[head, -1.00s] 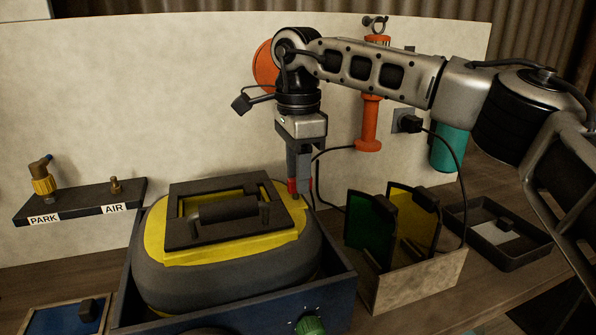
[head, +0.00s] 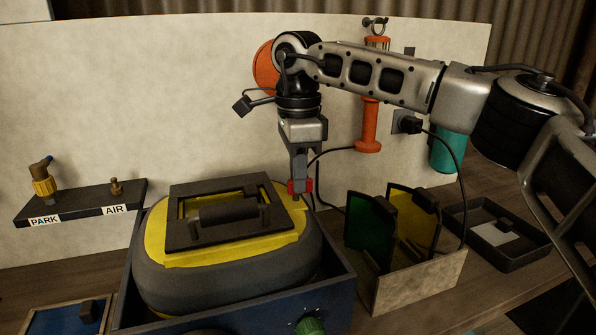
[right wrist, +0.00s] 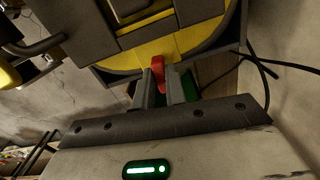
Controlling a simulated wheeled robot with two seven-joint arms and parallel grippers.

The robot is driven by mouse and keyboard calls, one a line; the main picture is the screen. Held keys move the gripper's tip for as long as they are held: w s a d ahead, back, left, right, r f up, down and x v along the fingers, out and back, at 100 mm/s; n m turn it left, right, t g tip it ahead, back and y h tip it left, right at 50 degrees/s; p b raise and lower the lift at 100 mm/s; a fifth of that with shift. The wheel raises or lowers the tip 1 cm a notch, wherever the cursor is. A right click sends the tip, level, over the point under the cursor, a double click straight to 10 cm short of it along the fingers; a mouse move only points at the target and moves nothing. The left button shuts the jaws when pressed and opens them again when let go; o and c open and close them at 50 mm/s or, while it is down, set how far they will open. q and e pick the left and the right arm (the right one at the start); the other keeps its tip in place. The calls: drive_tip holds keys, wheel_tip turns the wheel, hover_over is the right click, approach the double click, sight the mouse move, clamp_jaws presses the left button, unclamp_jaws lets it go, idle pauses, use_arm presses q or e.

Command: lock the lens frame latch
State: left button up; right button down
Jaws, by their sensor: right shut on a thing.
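The dark lens frame (head: 180,232) lies on the yellow top of a grey rounded helmet-like body (head: 215,285), with a dark bar across its middle. The red latch (head: 300,187) is at the right end of the yellow top. My right gripper (head: 300,180) comes down over it from above, fingers pointing down. In the right wrist view the red latch (right wrist: 158,63) sits between the fingertips of my right gripper (right wrist: 162,85), which is shut on it. The fingers hide part of the latch. My left gripper is not in view.
The body sits in a blue tray (head: 340,300) with a green knob (head: 310,326). Right of it, a box (head: 420,285) holds green and yellow plates. A black cable (head: 318,170) hangs close behind my gripper. A black tray (head: 532,258) is farther right.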

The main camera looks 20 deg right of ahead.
drive_tip(key=m, duration=0.4)
drive_tip(key=shift+s+p, duration=0.1)
drive_tip(key=shift+p, duration=0.25)
drive_tip(key=m, duration=0.8)
drive_tip(key=shift+a, duration=0.1)
drive_tip(key=shift+s+a+m, duration=0.1)
drive_tip(key=shift+m, duration=2.1)
drive_tip(key=c, duration=1.4)
unclamp_jaws()
drive_tip(key=shift+c, duration=0.2)
drive_tip(key=shift+r, duration=0.1)
